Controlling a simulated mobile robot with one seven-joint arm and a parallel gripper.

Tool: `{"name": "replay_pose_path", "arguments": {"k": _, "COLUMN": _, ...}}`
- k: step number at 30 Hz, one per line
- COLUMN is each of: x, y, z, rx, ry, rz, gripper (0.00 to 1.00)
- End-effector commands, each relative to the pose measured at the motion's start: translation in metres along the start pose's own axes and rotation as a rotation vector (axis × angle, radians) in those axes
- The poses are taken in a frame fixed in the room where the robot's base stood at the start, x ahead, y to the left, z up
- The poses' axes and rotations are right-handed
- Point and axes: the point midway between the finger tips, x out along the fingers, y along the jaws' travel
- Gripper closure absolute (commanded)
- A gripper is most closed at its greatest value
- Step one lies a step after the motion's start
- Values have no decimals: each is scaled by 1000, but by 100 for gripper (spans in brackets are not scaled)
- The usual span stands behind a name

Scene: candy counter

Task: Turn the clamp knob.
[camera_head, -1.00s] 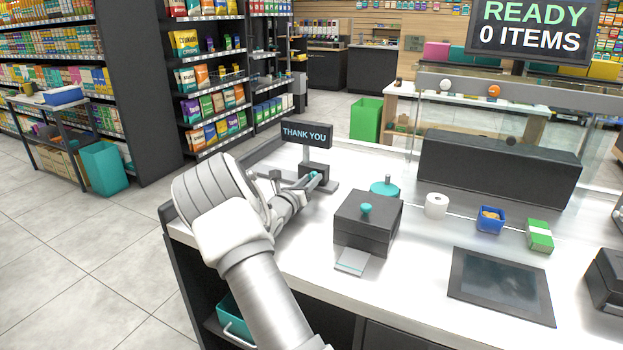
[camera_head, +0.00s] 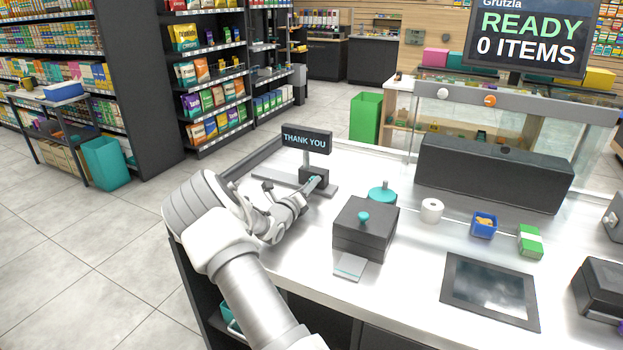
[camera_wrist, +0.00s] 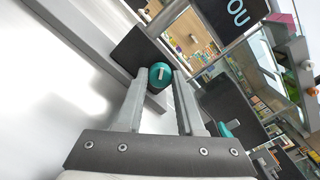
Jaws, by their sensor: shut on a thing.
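The clamp knob (camera_wrist: 160,76) is a small teal knob with a pale bar mark on its face. It sits on the side of a dark clamp block (camera_head: 313,174) under the "THANK YOU" sign (camera_head: 306,140). My gripper (camera_head: 313,184) reaches it from the front left. In the wrist view my gripper (camera_wrist: 161,84) has its two fingers on either side of the knob and is shut on it. In the head view the knob is mostly hidden by the fingers.
A grey rail (camera_head: 283,183) runs under the clamp block. To the right stand a dark box with a teal top knob (camera_head: 362,229), a teal round lid (camera_head: 382,194) and a white roll (camera_head: 431,210). A dark tablet (camera_head: 490,290) lies front right. White counter is bare between them.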

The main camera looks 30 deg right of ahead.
Motion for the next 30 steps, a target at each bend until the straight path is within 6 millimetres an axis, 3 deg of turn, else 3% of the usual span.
{"name": "replay_pose_path", "arguments": {"k": 7, "x": 0, "y": 0, "z": 1, "rx": -10, "ry": -1, "rz": 0, "gripper": 100}}
{"name": "replay_pose_path", "arguments": {"k": 15, "x": 0, "y": -1, "z": 2, "rx": -217, "ry": -1, "rz": 1, "gripper": 100}}
{"name": "replay_pose_path", "arguments": {"k": 24, "x": 0, "y": 0, "z": 1, "rx": -233, "ry": -1, "rz": -1, "gripper": 100}}
{"name": "replay_pose_path", "arguments": {"k": 30, "x": -1, "y": -1, "z": 2, "rx": -400, "ry": -1, "rz": 0, "gripper": 100}}
